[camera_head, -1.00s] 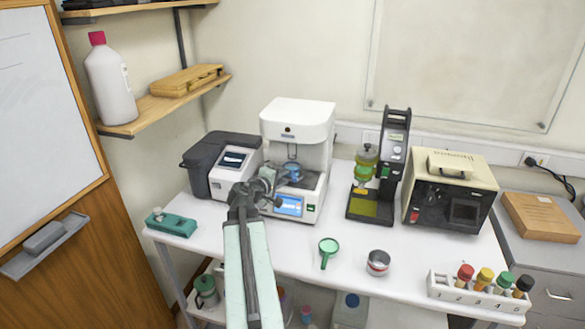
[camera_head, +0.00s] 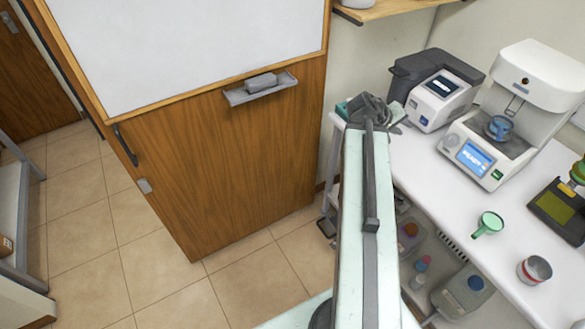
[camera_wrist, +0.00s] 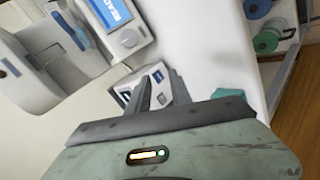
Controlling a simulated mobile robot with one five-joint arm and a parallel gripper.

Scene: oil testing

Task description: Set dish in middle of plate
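A small blue dish (camera_head: 499,127) sits in the bay of the white tester (camera_head: 545,75), on or just above its grey plate (camera_head: 516,147). I cannot tell whether it is centred. My gripper (camera_head: 378,108) is well to the left of the dish, near the left end of the bench, and is not touching it. In the wrist view my two fingers (camera_wrist: 158,90) stand apart with nothing between them. The tester's lit screen (camera_wrist: 112,12) shows at the top of the wrist view.
A grey-black device (camera_head: 440,90) stands between my gripper and the tester. A green-handled cup (camera_head: 488,224) and a red-banded tin (camera_head: 534,269) stand on the bench.

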